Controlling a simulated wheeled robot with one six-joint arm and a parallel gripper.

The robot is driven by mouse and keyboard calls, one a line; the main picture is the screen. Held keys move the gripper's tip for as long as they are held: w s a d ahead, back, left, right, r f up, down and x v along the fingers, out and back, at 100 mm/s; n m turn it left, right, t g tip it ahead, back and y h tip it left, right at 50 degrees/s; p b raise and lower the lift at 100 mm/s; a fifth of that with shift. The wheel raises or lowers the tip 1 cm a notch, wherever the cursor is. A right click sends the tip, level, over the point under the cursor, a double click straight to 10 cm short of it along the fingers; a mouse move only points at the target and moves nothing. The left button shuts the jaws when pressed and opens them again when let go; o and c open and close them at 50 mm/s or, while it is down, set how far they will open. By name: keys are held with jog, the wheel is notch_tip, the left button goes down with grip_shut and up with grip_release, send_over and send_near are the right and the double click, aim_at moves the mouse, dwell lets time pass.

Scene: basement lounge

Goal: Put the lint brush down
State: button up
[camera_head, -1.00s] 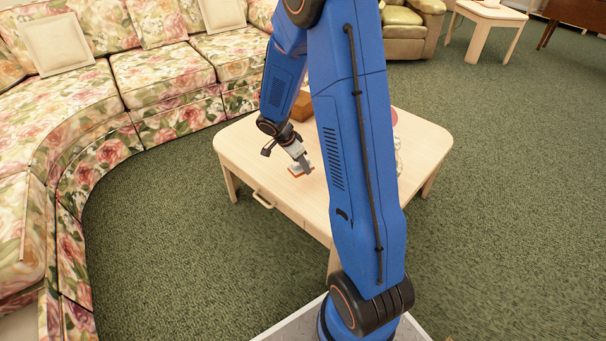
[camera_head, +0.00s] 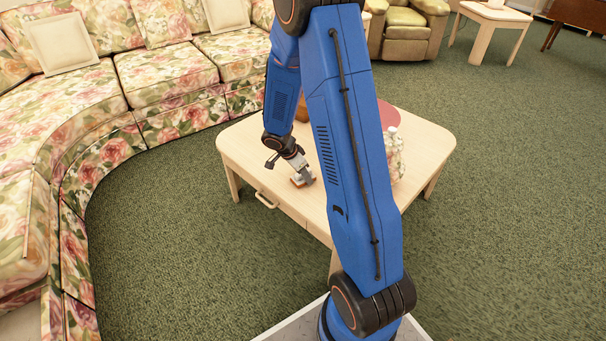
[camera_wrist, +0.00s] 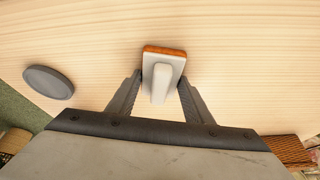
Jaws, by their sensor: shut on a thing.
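The lint brush is a small white block with an orange-brown edge and a pale handle. In the wrist view the lint brush (camera_wrist: 163,68) sits between my gripper's fingertips (camera_wrist: 160,88), with the light wooden tabletop right below it. In the head view my gripper (camera_head: 303,180) points down low over the near left part of the coffee table (camera_head: 255,158), with the lint brush (camera_head: 297,181) at its tips. I cannot tell whether the brush touches the table.
A grey round disc (camera_wrist: 48,83) lies left of the brush in the wrist view. A woven brown thing (camera_wrist: 288,150) shows at the lower right. A floral sofa (camera_head: 165,75) curves around the left.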

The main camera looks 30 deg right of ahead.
jog(key=shift+f, duration=0.15)
jog(key=o, duration=1.1)
jog(key=shift+o, duration=0.5)
jog(key=shift+s+f, duration=0.1)
jog(key=shift+s, duration=0.15)
